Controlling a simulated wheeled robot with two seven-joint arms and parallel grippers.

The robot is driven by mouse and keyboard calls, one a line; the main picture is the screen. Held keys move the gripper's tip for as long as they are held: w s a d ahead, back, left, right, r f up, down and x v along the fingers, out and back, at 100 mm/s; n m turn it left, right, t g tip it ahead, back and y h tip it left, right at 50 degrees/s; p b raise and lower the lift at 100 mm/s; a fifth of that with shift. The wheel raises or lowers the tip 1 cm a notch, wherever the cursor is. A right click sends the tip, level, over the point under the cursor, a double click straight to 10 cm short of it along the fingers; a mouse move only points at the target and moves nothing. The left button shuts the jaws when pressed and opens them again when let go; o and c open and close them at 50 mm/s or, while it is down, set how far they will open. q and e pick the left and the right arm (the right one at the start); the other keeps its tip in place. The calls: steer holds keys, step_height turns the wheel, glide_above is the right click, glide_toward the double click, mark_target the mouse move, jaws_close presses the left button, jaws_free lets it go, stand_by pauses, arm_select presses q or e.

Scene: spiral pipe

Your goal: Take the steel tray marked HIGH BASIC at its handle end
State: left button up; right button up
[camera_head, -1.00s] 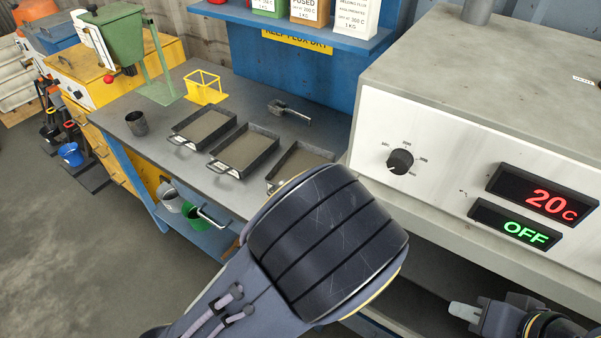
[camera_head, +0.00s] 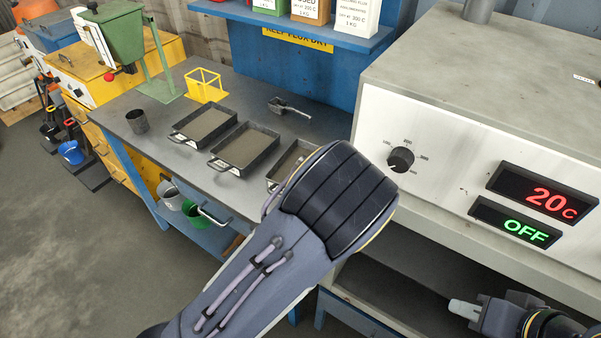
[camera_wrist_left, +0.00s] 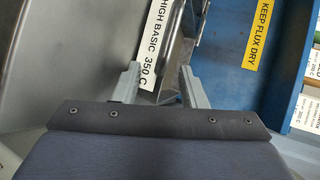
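Three shallow grey steel trays stand in a row on the bench in the head view; their markings are too small to read there. My left arm partly covers the rightmost tray (camera_head: 274,177) and hides the left gripper. In the left wrist view, a white label reading HIGH BASIC 350 C (camera_wrist_left: 157,40) lies in front of my left gripper (camera_wrist_left: 160,68). Its two fingers are apart, one on each side of the label's lower end. A grey metal edge runs beside the label; I cannot tell whether the fingers touch it. My right gripper (camera_head: 466,309) is at the lower right, only partly visible.
The oven (camera_head: 450,150) reads 20 C and OFF, close right of the trays. A blue shelf (camera_head: 300,30) with flux boxes stands behind. A yellow stand (camera_head: 205,88), a dark cup (camera_head: 137,122) and a scoop (camera_head: 288,109) are on the bench (camera_head: 180,165).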

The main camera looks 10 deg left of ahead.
arm_select(q)
jaws_close()
stand_by(1.3)
